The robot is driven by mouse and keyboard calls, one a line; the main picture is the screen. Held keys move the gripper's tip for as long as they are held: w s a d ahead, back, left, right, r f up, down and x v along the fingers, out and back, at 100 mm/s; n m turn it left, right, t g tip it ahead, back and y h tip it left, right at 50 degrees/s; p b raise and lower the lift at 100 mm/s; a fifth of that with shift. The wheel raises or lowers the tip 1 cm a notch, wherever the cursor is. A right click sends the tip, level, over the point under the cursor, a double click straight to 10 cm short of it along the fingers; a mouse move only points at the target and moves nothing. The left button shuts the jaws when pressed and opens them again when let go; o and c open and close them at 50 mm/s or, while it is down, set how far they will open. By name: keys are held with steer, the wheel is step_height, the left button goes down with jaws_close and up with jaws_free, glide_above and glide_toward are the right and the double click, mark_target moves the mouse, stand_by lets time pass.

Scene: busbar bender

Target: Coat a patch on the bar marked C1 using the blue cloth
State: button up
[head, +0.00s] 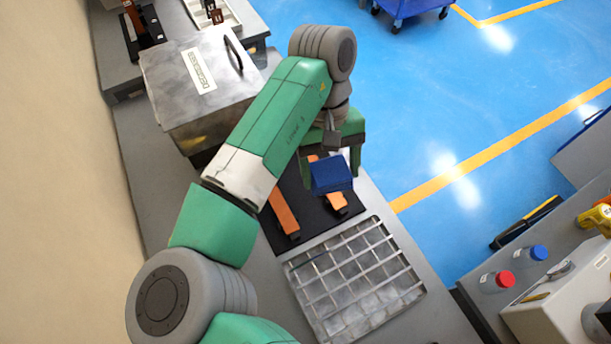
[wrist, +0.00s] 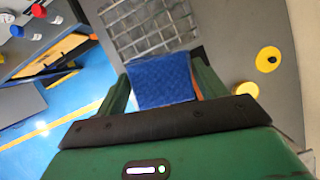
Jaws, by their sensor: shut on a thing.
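My gripper (head: 331,170) is shut on the blue cloth (head: 332,176), a folded pad that hangs below the fingers. In the wrist view the cloth (wrist: 162,80) fills the gap between the two green fingers. Two copper-orange bars with dark ends lie on a black mat (head: 308,226): a left bar (head: 285,216) and a right bar (head: 335,199). The cloth covers part of the right bar in the head view; I cannot tell whether it touches it. No C1 marking is readable on either bar. My arm hides the far parts of the mat.
A metal grid rack (head: 357,280) lies in front of the mat. A metal box with a handled lid (head: 200,80) stands behind it on the left. Red-capped (head: 498,281) and blue-capped (head: 531,254) containers stand on the right bench. Yellow round objects (wrist: 268,59) show in the wrist view.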

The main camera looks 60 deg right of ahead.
steer(key=shift+w, duration=0.1)
stand_by(0.3)
steer(key=w+f+m+t+y+b, duration=0.1)
steer(key=w+f+m+t+b, duration=0.15)
steer(key=w+f+m, duration=0.4)
steer(key=w+f+m+t+b, duration=0.2)
steer(key=w+f+m+b, duration=0.15)
steer(key=w+m, duration=0.5)
steer(key=w+a+f+m+t+h+b, duration=0.2)
steer(key=w+a+f+m, duration=0.35)
steer(key=w, duration=0.25)
steer(key=w+a+f+m+t+h+b, duration=0.2)
steer(key=w+a+f+m, duration=0.35)
steer(key=w+m, duration=0.2)
steer(key=shift+n, duration=0.5)
steer(key=f+b, duration=0.6)
steer(key=shift+d+f, duration=0.3)
steer(key=shift+f, duration=0.45)
stand_by(0.4)
step_height(320, 180, up, 7)
steer(key=p, duration=0.7)
